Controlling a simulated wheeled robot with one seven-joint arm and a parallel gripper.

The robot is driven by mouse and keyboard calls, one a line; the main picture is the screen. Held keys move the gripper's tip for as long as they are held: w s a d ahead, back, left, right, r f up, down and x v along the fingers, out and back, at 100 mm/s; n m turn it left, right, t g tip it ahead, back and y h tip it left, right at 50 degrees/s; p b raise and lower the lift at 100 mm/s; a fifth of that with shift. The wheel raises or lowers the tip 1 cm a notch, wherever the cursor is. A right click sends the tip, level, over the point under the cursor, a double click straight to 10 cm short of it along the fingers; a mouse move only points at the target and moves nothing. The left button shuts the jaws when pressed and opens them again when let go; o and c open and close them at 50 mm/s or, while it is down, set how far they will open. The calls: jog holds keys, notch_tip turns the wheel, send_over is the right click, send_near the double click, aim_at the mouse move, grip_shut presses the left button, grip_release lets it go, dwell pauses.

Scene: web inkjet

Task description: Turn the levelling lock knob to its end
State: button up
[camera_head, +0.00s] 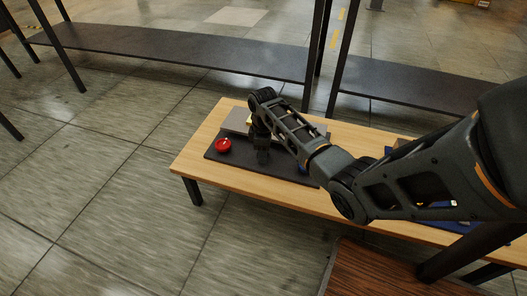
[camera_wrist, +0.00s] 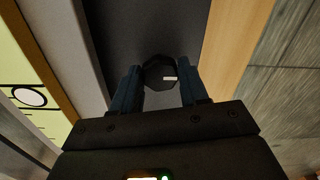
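The levelling lock knob (camera_wrist: 160,73) is a dark, faceted knob with a short white mark on its right side, in the wrist view. It stands on a dark panel (camera_wrist: 145,22). My gripper (camera_wrist: 161,84) has its two blue-grey fingers apart, one on each side of the knob. The gap on either side is very small, and I cannot tell whether the fingers touch it. In the head view my gripper (camera_head: 262,155) points down over the dark panel, and the knob is hidden there.
A red button (camera_head: 223,145) sits on the panel's left end, left of my gripper. A grey block (camera_head: 237,122) lies behind it. The panel rests on a wooden bench (camera_head: 200,157). Dark low shelves (camera_head: 180,47) stand behind. The floor left of the bench is clear.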

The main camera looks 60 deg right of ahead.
jog(key=c, duration=0.5)
